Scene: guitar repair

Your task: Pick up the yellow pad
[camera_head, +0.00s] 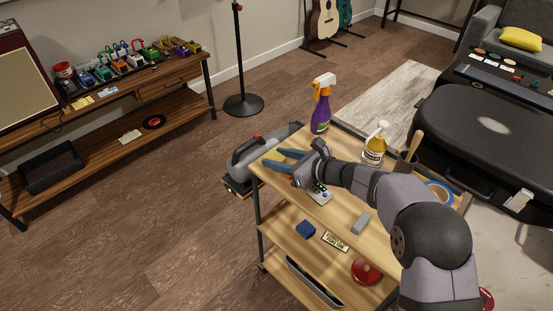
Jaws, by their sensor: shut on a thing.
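The yellow pad (271,156) shows as a small yellow patch at the left corner of the cart's top shelf, mostly hidden by my gripper. My gripper (277,158) reaches in from the right over that corner, its blue fingers on either side of the pad. It is shut on the pad. I cannot tell whether the pad touches the shelf.
The wooden cart (335,215) holds a purple spray bottle (321,108), a yellow bottle (375,146), a blue tape roll (438,192) and a grey block (361,222). A grey machine (262,150) stands behind its left side. Floor to the left is clear.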

